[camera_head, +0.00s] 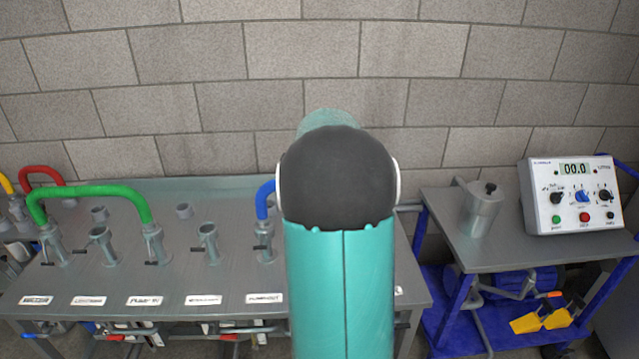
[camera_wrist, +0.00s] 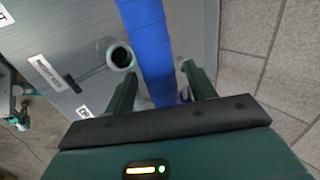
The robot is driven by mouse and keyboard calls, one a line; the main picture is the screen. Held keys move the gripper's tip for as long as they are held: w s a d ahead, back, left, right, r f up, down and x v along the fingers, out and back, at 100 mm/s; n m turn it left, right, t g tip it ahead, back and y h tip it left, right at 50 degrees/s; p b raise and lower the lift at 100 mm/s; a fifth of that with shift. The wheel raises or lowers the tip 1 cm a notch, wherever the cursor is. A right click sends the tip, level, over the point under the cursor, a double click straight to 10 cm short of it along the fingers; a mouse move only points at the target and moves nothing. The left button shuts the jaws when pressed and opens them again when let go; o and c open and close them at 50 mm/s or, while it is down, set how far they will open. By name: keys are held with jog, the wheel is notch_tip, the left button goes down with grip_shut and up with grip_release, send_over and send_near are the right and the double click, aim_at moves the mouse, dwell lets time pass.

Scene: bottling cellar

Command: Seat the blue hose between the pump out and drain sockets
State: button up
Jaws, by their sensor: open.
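In the wrist view the blue hose (camera_wrist: 150,45) runs down between the two fingers of my gripper (camera_wrist: 158,75). The fingers are apart, one on each side of the hose, with a gap showing at the right. An open, empty-looking socket (camera_wrist: 121,57) with a black handle stands just left of the hose. A cut-off label starting "DR" (camera_wrist: 84,112) lies near the left finger.
A green hose (camera_head: 95,190) arches between two sockets at the left, with a red hose (camera_head: 42,172) behind it. An empty socket (camera_head: 208,238) stands left of the blue hose. A metal pot (camera_head: 482,208) and control box (camera_head: 573,195) stand on the right-hand table.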

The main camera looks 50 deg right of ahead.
jog(key=v, duration=1.4)
jog(key=shift+d, duration=0.15)
jog(key=w+a+n+t+y, duration=0.1)
jog(key=a+n+t+y, duration=0.15)
jog(key=a+n, duration=1.5)
jog(key=s+a+f+n+y, duration=0.1)
jog(key=s+a+f+n, duration=0.2)
jog(key=a, duration=0.9)
jog(key=s+a+f+n+g+y, duration=0.1)
jog(key=s+a+f+n, duration=0.2)
jog(key=s+a+n, duration=0.4)
jog(key=a, duration=0.6)
jog(key=shift+s+y, duration=0.15)
jog(key=shift+y, duration=0.2)
